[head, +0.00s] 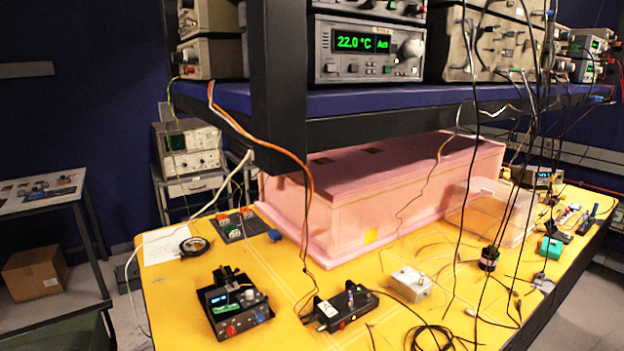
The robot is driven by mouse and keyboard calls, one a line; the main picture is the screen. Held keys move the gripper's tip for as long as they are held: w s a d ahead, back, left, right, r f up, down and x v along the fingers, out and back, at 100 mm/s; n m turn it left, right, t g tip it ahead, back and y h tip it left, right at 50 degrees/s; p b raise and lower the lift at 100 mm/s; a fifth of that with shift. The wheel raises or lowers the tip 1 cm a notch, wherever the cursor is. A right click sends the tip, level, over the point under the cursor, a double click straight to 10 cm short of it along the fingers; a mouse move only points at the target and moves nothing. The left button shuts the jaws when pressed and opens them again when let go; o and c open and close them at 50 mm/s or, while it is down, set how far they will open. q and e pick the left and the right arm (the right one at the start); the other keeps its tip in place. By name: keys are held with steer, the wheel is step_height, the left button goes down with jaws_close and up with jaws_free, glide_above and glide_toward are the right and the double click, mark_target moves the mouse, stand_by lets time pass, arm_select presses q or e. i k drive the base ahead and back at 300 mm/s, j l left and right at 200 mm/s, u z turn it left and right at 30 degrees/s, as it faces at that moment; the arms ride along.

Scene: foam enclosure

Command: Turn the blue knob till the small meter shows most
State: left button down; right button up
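Neither of my grippers is in view. A small black instrument box (213,322) stands at the front left of the yellow table, with a lit blue-white display, a red knob (231,330) and other small controls on its top. I cannot make out for certain which control is a blue knob. A small dark box (541,178) with a lit blue display stands at the far right of the table. The frame does not settle which of these is the small meter, and their readings are too small to read.
A pink foam enclosure (350,215) fills the table's back middle. A black box (343,309) and a white box (410,284) stand at the front among loose cables. Wires hang from the instrument shelf (400,103) above. The yellow table (180,300) is bare at its left front.

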mark_target(260, 318)
steer(key=l+u, duration=0.3)
steer(key=l, duration=0.4)
steer(key=l+u, duration=0.3)
steer(key=l, duration=0.45)
steer(key=k, duration=0.05)
